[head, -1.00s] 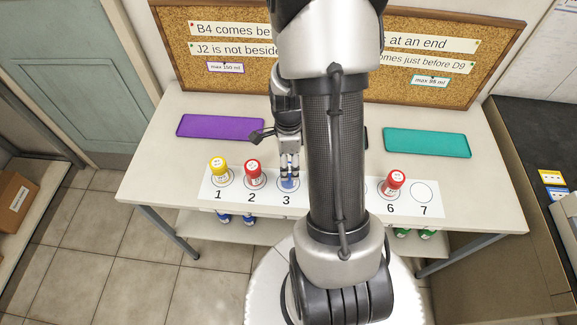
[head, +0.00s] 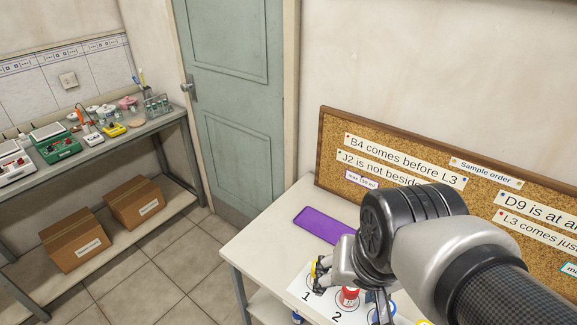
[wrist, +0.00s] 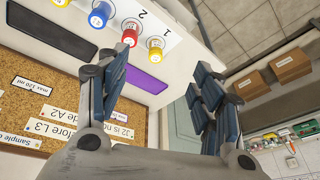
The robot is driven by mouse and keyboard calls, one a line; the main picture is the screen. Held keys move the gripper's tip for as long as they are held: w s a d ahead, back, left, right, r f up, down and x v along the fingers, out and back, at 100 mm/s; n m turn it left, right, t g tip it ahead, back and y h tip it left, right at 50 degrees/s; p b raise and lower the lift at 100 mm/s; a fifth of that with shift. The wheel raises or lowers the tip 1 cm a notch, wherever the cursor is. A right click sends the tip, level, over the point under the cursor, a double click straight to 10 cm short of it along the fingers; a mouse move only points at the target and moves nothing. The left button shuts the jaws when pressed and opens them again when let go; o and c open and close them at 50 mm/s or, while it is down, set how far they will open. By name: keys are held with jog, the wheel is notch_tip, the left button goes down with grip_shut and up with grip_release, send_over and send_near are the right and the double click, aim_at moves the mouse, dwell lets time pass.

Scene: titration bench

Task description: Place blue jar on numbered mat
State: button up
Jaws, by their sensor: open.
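The blue jar (wrist: 100,13) stands on the white numbered mat (wrist: 178,32), third from the end, beside the red jar (wrist: 129,36) on 2. The yellow jar (wrist: 155,48) is on 1. In the head view the blue jar (head: 379,300) is largely hidden behind my arm. My gripper (wrist: 163,60) is open and empty in the wrist view, its fingers spread wide. In the head view my gripper (head: 323,279) appears at the mat's left end, partly covering the yellow jar. Its height above the mat is hard to judge.
A purple tray (head: 323,224) lies behind the mat. A corkboard (head: 335,152) with notes stands at the table's back. Another yellow jar (wrist: 61,2) is past the blue one. A side bench (head: 85,150) holds instruments, with cardboard boxes (head: 75,245) below.

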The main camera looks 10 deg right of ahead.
jog(key=s+n, duration=0.1)
jog(key=s+a+r+n, duration=0.1)
jog(key=n, duration=0.1)
jog(key=s+a+n, duration=0.1)
jog(key=shift+s+a+r+t, duration=0.2)
jog(key=shift+r+t, duration=0.1)
jog(key=shift+t, duration=0.1)
